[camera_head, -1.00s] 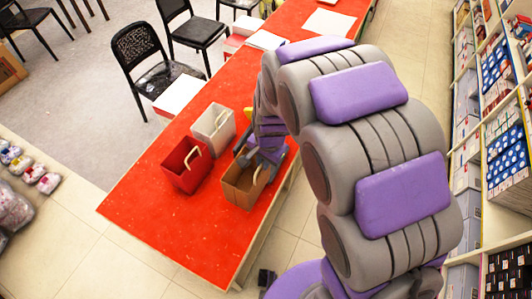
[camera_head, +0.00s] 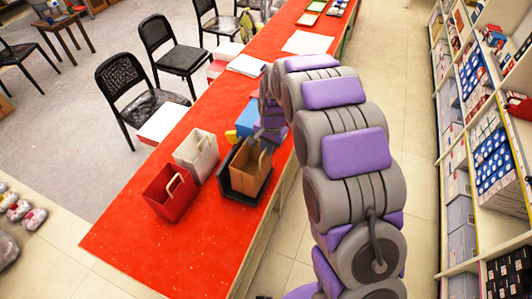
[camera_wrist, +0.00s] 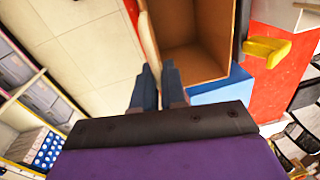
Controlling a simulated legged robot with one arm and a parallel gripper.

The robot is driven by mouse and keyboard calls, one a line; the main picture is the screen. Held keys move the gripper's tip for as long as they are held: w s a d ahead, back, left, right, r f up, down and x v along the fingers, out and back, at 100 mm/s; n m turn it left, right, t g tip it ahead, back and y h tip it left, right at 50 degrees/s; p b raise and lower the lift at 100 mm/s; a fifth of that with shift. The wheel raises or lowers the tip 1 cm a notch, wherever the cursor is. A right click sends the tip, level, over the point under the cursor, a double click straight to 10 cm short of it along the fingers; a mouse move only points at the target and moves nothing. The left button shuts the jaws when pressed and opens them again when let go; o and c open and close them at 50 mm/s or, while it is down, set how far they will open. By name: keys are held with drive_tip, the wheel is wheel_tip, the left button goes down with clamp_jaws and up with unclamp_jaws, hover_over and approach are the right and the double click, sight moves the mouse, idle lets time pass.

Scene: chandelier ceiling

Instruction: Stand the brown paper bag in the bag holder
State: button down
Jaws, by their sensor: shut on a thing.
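The brown paper bag (camera_head: 248,168) is upright and open at the top, near the table's right edge in the head view. The black bag holder (camera_head: 234,187) shows around its lower part; the bag appears to be within its walls, but I cannot tell whether its base rests on the bottom. In the wrist view the bag's open inside (camera_wrist: 190,38) is just beyond my fingers. My gripper (camera_wrist: 158,82) is shut on the bag's near wall at the rim. In the head view my gripper (camera_head: 268,136) is at the bag's far upper side, partly hidden by my arm.
A red bag (camera_head: 170,193) and a white bag (camera_head: 196,155) stand left of the holder on the red table (camera_head: 150,240). A blue object (camera_head: 247,117) and a yellow one (camera_head: 232,135) are just behind. Chairs stand left; stocked shelves (camera_head: 490,150) line the right.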

drive_tip(key=a+f, duration=0.2)
drive_tip(key=f, duration=0.1)
drive_tip(key=shift+s+a+f, duration=0.1)
drive_tip(key=shift+f, duration=0.1)
drive_tip(key=c, duration=1.5)
unclamp_jaws()
drive_tip(key=shift+o, duration=1.3)
drive_tip(key=shift+d, duration=0.4)
drive_tip(key=shift+o, duration=0.3)
drive_tip(key=shift+d+r, duration=0.1)
drive_tip(key=shift+d, duration=0.2)
drive_tip(key=shift+a, duration=0.15)
